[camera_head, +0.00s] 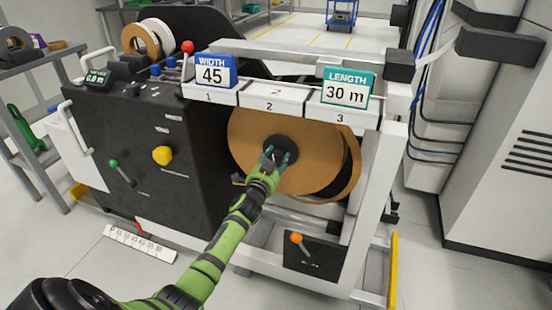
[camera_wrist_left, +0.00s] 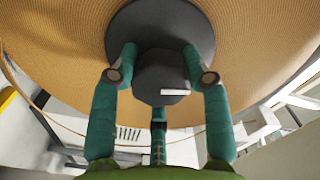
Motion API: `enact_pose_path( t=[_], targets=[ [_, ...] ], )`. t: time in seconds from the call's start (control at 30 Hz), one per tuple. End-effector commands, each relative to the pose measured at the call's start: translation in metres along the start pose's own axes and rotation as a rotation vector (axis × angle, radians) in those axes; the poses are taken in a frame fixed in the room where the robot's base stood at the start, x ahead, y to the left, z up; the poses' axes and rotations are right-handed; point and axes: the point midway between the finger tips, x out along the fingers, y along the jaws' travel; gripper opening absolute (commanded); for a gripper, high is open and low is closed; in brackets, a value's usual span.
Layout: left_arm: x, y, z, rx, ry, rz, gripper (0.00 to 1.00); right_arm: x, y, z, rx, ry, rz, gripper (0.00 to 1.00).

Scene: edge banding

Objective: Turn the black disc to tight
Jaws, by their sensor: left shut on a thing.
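The black disc (camera_head: 281,149) sits at the centre of a large brown roll (camera_head: 247,133) on the machine's front. In the left wrist view the disc (camera_wrist_left: 160,22) has a raised dark hub (camera_wrist_left: 163,75) with a small white mark. My left gripper (camera_head: 273,158) reaches the disc from below. In the left wrist view its teal fingers (camera_wrist_left: 164,72) stand on both sides of the hub and are shut on it. The fingers hide part of the disc's lower side in the head view. My right gripper is not in view.
Signs reading WIDTH 45 (camera_head: 211,72) and LENGTH 30 m (camera_head: 345,92) stand above numbered trays. A yellow knob (camera_head: 162,155), a green lever (camera_head: 122,170) and an orange lever (camera_head: 297,239) are on black panels. A white frame post (camera_head: 371,190) stands right of the roll.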

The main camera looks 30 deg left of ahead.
Motion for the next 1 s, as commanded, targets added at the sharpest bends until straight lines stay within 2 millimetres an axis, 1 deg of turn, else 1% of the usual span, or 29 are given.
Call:
enact_pose_path(
  t=[0.03,0.2,0.4,0.6,1.0],
  targets=[
    [-0.0015,0.0026,0.0066,0.036,-0.015,0.006,0.15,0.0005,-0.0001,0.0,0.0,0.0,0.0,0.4],
    [-0.0015,0.002,0.0072,0.139,-0.016,0.006,0.15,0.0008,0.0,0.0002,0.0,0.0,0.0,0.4],
    [-0.0016,0.0015,0.0077,0.215,-0.017,0.006,0.15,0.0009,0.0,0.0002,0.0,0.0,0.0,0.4],
    [-0.0016,0.0011,0.0081,0.249,-0.017,0.006,0.15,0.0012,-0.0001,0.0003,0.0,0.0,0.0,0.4],
    [-0.0016,0.0004,0.0086,0.256,-0.018,0.005,0.15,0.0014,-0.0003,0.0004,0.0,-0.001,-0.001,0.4]
  ],
)
